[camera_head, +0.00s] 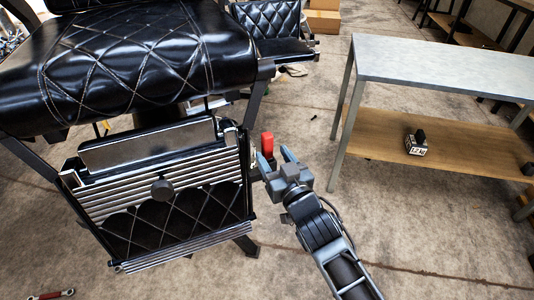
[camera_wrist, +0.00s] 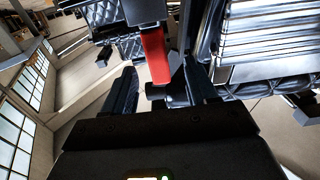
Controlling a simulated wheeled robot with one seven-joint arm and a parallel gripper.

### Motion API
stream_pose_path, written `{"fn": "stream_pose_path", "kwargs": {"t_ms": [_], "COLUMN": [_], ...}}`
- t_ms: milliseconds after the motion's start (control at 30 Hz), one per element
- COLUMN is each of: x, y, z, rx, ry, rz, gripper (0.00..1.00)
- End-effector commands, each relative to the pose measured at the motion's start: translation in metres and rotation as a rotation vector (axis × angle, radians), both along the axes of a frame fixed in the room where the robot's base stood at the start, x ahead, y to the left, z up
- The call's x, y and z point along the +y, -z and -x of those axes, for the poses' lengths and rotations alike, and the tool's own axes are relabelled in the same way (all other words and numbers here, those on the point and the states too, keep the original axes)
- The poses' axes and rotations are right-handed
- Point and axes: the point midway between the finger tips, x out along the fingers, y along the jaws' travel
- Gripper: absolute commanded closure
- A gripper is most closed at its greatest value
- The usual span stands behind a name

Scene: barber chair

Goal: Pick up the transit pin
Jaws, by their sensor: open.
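The transit pin appears to be the red-handled piece (camera_head: 267,144) at the right side of the barber chair's footrest. It also shows as a red bar (camera_wrist: 155,56) in the wrist view, hanging from a dark block in the picture. My gripper (camera_head: 272,162) is open beside the chair. In the wrist view the open fingers (camera_wrist: 160,88) lie on either side of the line to the red piece, whose lower end is close to the gap between the fingertips. I cannot tell whether it is touched. The pin's shaft is hidden.
The black quilted barber chair (camera_head: 140,60) with its metal-slatted footrest (camera_head: 160,185) stands close at my gripper's left. A metal table (camera_head: 440,65) with a wooden lower shelf (camera_head: 380,135) stands at the right. A red-ended tool (camera_head: 52,294) lies on the floor at lower left.

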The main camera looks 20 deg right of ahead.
Motion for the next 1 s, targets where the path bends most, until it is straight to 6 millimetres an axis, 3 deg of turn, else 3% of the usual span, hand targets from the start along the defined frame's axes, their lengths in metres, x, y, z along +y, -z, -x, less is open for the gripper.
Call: {"fn": "stream_pose_path", "kwargs": {"t_ms": [400, 700, 1000], "x": [-0.004, -0.004, -0.004], "y": [0.003, 0.003, 0.003], "z": [-0.05, -0.053, -0.053], "rx": [0.0, 0.0, 0.0], "ry": [-0.001, 0.0, 0.0], "rz": [-0.001, 0.0, 0.0], "gripper": [0.43, 0.43, 0.71]}}
